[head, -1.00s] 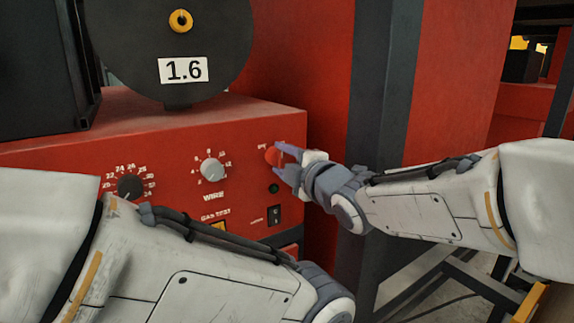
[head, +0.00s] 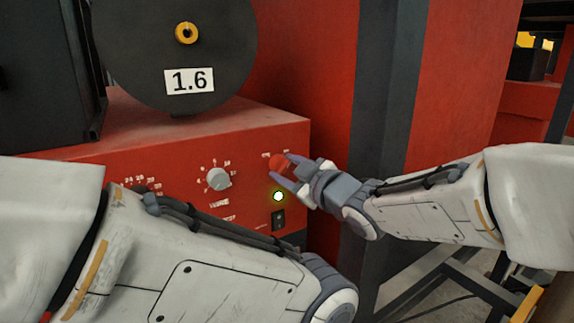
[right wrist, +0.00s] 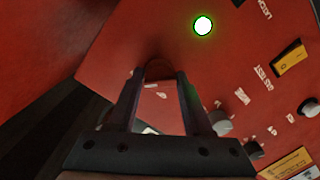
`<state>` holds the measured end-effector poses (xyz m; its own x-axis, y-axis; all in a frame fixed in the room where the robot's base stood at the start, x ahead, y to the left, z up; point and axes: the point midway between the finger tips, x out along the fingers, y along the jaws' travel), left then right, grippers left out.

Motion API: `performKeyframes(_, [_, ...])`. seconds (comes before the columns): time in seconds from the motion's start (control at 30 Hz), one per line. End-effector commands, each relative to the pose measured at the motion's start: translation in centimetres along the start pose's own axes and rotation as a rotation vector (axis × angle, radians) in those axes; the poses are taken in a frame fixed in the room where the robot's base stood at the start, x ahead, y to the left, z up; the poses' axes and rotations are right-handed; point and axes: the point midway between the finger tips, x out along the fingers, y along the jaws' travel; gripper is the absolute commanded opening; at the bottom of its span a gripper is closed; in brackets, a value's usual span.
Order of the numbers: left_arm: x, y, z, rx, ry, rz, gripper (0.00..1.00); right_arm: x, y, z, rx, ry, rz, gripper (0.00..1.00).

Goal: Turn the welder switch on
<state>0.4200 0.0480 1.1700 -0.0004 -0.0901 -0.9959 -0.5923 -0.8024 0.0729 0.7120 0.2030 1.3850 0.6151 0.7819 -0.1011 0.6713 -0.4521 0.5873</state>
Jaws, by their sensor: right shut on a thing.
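The red welder switch knob (head: 281,163) sits at the upper right of the welder's red front panel (head: 180,185). My right gripper (head: 287,171) is shut on the knob, with one finger on each side of it. In the right wrist view the fingers (right wrist: 160,78) reach to the dark red knob (right wrist: 158,70) between their tips. A round lamp (head: 278,196) below the knob glows bright white-green, and it also shows in the right wrist view (right wrist: 203,25).
A grey WIRE knob (head: 217,179) is left of the switch. A small black rocker (head: 278,220) is below the lamp. A black spool (head: 175,50) labelled 1.6 stands on the welder. A dark post (head: 375,100) rises behind my right gripper.

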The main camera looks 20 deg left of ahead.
Motion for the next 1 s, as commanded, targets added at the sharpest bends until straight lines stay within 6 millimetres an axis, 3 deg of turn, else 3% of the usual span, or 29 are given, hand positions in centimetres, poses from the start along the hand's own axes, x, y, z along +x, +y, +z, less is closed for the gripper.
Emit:
performKeyframes(0.67, [-0.33, 0.03, -0.02, 0.0, 0.0, 0.0, 0.78, -0.03, 0.24, -0.1, 0.057, 0.006, 0.0, 0.0])
performKeyframes(0.7, [-0.33, 0.03, -0.02, 0.0, 0.0, 0.0, 0.78, -0.03, 0.23, -0.1, 0.057, 0.006, 0.0, 0.65])
performKeyframes(0.73, [-0.33, 0.03, -0.02, 0.0, 0.0, 0.0, 0.78, -0.02, 0.22, -0.1, 0.057, 0.006, 0.0, 0.77])
performKeyframes(1.0, [-0.32, 0.02, -0.02, 0.0, 0.0, 0.0, 0.78, 0.02, 0.05, -0.05, 0.055, 0.005, -0.003, 0.78])
